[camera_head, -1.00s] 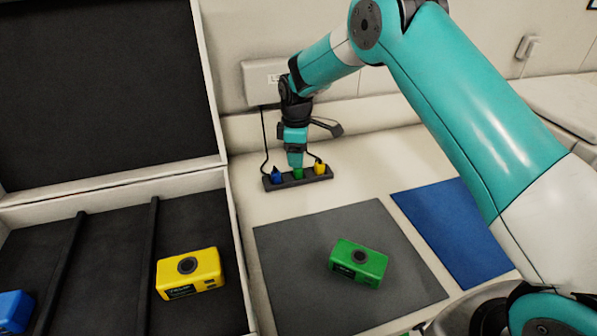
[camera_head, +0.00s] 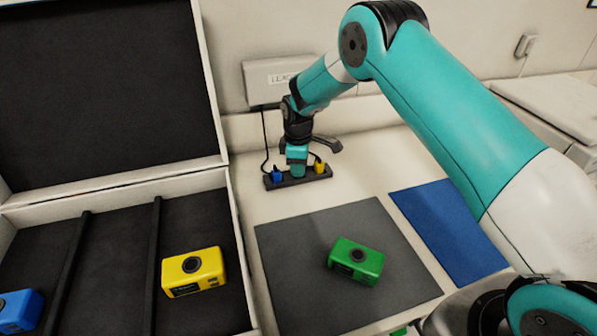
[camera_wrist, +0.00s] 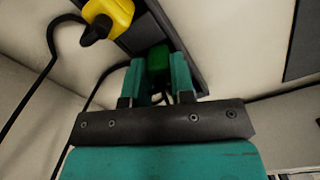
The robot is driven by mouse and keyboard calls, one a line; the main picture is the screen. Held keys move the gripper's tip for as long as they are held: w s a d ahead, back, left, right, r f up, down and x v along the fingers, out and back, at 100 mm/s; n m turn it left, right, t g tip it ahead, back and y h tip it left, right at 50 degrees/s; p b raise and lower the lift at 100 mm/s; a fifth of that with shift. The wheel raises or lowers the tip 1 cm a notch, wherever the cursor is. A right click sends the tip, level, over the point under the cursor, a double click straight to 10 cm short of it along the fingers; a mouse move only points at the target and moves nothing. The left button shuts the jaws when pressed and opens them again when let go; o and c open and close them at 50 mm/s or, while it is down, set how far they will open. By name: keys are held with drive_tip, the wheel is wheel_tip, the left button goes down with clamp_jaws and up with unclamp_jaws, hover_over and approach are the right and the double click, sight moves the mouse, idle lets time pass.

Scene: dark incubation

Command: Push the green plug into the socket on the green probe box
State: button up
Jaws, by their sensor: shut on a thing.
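My gripper (camera_head: 297,172) is at the dark plug rack (camera_head: 325,174) against the back wall. In the wrist view my gripper (camera_wrist: 159,72) is shut on the green plug (camera_wrist: 159,57), which shows between its teal fingers. The plug seems to be still at the rack; whether it has left its slot I cannot tell. In the head view my gripper hides the plug.
A blue plug (camera_head: 277,175) and a yellow plug (camera_head: 320,166) stand in the rack, with dark cables. The grey mat (camera_head: 300,270) and blue mat (camera_head: 450,235) lie in front. The open case (camera_head: 228,225) at left holds a yellow box (camera_head: 194,272) and a blue box (camera_head: 18,311).

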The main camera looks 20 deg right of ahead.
drive_tip(key=shift+r, duration=0.1)
wheel_tip(320, 180, up, 20)
drive_tip(key=b, duration=0.4)
idle(0.4)
